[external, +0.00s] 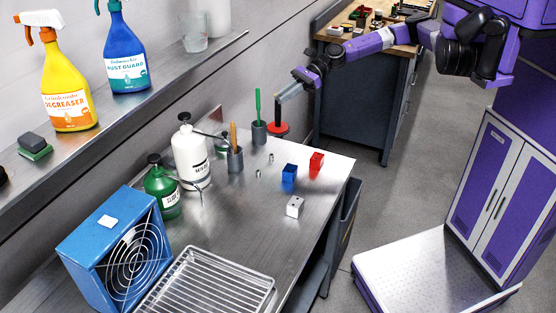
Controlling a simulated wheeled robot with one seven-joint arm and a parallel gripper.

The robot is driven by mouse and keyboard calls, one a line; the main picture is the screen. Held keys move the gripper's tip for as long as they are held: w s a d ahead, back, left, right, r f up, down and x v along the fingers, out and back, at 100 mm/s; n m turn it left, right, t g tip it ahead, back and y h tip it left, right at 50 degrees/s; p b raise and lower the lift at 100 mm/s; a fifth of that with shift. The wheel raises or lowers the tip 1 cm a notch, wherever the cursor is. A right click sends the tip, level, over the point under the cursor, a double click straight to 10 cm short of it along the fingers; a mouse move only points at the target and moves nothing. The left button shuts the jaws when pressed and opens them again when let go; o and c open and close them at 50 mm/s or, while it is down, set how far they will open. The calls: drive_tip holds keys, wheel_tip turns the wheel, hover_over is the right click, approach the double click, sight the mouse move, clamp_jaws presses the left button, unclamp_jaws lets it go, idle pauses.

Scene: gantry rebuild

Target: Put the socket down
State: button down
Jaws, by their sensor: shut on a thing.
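My gripper (282,97) is at the end of the purple arm reaching in from the right. It is raised over the far end of the steel bench (325,165) and points down to the left. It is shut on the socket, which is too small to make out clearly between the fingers. Two small metal pieces that look like sockets stand on the bench: one (271,157) near the dark cups and one (257,173) closer to the camera.
Bottles, a blue fan (112,250) and a wire rack (205,285) fill the left.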

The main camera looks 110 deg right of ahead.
sight(284, 147)
wheel_tip(284, 147, down, 20)
drive_tip(key=shift+r+p, duration=0.2)
drive_tip(key=shift+p, duration=0.5)
drive_tip(key=shift+f, duration=0.1)
drive_tip(key=c, duration=1.4)
unclamp_jaws()
drive_tip(key=shift+r, duration=0.2)
drive_tip(key=b+v, duration=0.3)
drive_tip(key=v, duration=0.9)
drive_tip(key=shift+f, duration=0.15)
